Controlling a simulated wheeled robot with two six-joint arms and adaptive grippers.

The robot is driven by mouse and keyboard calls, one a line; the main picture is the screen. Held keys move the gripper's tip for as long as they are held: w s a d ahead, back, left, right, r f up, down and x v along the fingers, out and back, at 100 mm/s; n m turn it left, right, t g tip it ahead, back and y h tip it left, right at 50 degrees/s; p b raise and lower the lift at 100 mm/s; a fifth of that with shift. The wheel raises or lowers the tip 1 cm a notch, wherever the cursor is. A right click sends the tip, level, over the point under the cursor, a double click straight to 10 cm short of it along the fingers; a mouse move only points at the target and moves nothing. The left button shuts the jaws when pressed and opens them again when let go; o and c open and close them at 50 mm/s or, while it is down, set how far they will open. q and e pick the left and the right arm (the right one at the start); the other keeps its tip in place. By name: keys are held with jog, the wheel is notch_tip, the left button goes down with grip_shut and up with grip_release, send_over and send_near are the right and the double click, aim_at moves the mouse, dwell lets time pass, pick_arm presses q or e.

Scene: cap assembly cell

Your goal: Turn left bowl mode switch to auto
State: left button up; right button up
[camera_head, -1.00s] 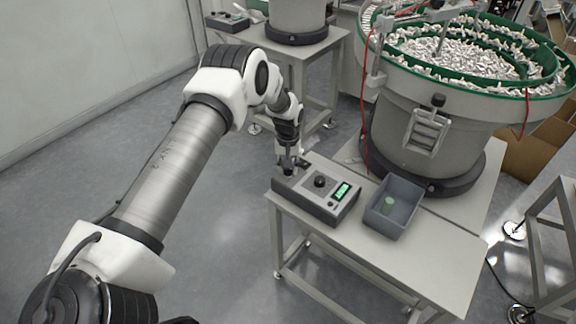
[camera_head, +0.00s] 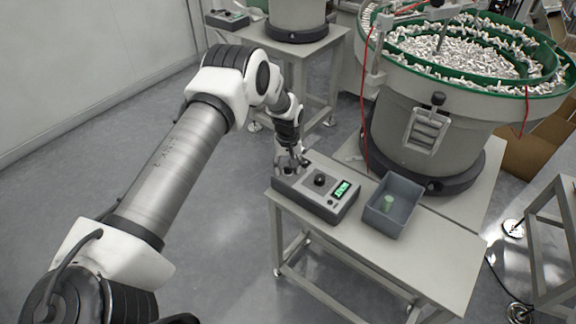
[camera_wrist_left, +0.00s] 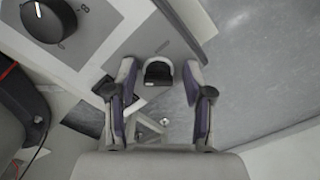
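The control box (camera_head: 316,204) for the bowl sits on the front table, with a black dial and a lit green display. The mode switch (camera_wrist_left: 158,73), a small black knob with a pale rim, shows in the left wrist view near the box's edge. My left gripper (camera_head: 290,165) is over the left end of the box and hides the switch in the head view. In the wrist view the left gripper (camera_wrist_left: 160,78) is open. Its fingers stand on either side of the switch, with a visible gap on each side. My right gripper is not in view.
The black dial (camera_head: 320,180) is right of my left gripper. A grey bin (camera_head: 405,212) with a green piece inside stands right of the box. The large feeder bowl (camera_head: 390,120) rises behind, with a red cable hanging beside it. The table's front right is bare.

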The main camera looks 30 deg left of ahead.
aim_at(288, 167)
pick_arm(q)
jog(key=shift+w+r, duration=0.1)
jog(key=shift+r, duration=0.1)
jog(key=shift+r, duration=0.2)
notch_tip(288, 167, up, 11)
jog(key=shift+r, duration=0.2)
dwell(0.3)
